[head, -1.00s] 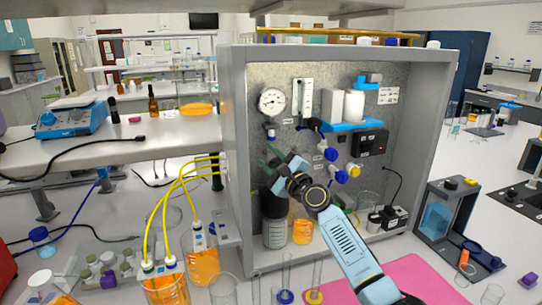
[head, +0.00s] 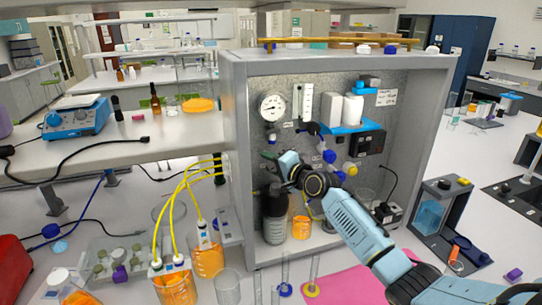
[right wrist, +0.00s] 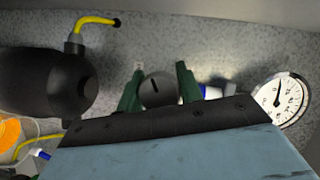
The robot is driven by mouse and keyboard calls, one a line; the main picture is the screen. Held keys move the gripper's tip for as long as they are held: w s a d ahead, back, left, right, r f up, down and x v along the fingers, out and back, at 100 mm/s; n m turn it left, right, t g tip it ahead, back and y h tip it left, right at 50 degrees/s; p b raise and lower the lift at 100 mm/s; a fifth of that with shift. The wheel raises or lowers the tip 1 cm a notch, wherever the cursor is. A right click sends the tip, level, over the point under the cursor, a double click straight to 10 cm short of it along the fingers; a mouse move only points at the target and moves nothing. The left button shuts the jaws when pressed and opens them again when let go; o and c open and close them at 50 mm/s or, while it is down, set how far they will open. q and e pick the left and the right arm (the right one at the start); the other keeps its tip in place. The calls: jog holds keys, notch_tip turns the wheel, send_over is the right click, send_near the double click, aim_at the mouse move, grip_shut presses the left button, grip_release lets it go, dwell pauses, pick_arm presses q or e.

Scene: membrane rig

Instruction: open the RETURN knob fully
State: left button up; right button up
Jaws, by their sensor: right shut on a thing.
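My right gripper (head: 268,157) is at the left part of the rig's back panel (head: 290,145), below the round white gauge (head: 271,107). In the right wrist view its two green fingers (right wrist: 160,88) stand on either side of a round grey knob (right wrist: 157,91) with a dark line on its face, and are shut on it. In the head view the gripper hides this knob. No RETURN lettering is legible, so I cannot confirm the knob's label. The gauge also shows in the right wrist view (right wrist: 283,100). My left gripper is not in view.
Blue knobs (head: 329,156) and a yellow one (head: 351,170) are to the right on the panel. A dark bottle (head: 274,220) stands below the gripper. The grey cabinet wall (head: 233,160) is close at left. Beakers of orange liquid (head: 207,262) stand in front.

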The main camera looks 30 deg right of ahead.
jog(key=shift+n+g+p, duration=0.3)
jog(key=shift+n+p, duration=0.05)
jog(key=shift+n, duration=0.45)
jog(key=shift+n+h, duration=0.5)
jog(key=shift+n, duration=0.2)
jog(key=n, duration=0.1)
jog(key=n+g+h, duration=0.1)
jog(key=n, duration=0.1)
jog(key=shift+f+g+h, duration=0.15)
jog(key=shift+g+h, duration=0.15)
jog(key=shift+d+n+g+h, duration=0.15)
jog(key=shift+n+g+h, duration=0.25)
jog(key=shift+n+h, duration=0.95)
jog(key=shift+f+n+y, duration=0.1)
jog(key=shift+n+y, duration=0.15)
jog(key=shift+n, duration=0.1)
jog(key=o, duration=1)
jog(key=shift+s, duration=0.2)
